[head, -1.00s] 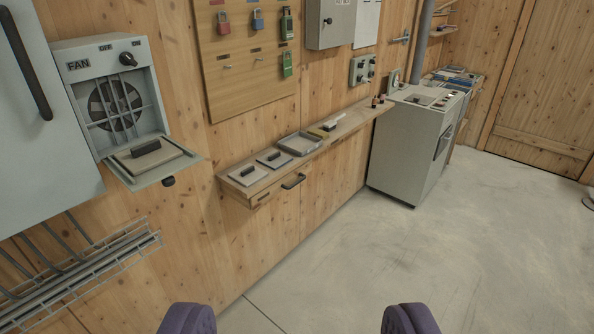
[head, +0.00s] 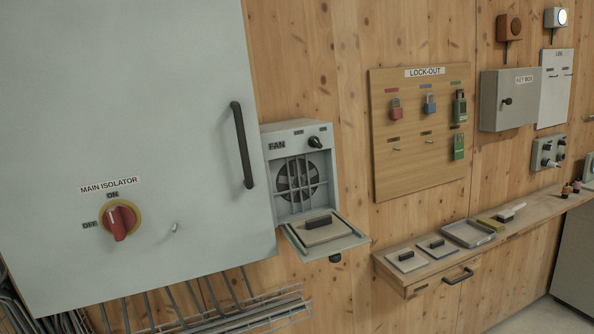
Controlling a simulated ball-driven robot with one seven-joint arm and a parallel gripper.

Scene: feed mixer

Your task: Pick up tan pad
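A tan pad (head: 341,233) with a black block handle lies on the lowered flap (head: 358,239) of the fan box (head: 281,149), below its grille. Two more flat pads with black handles lie on the wooden wall shelf to the right: a pale one (head: 396,266) at the left end and a greyer one (head: 448,251) beside it. My gripper is out of view now.
A large grey cabinet (head: 120,90) with a red isolator knob (head: 121,220) fills the left. A wire rack (head: 262,312) hangs below. The shelf (head: 556,206) also holds a grey tray (head: 468,234), a yellowish block (head: 491,224) and a brush-like item (head: 511,211). The lock-out board (head: 420,170) hangs above.

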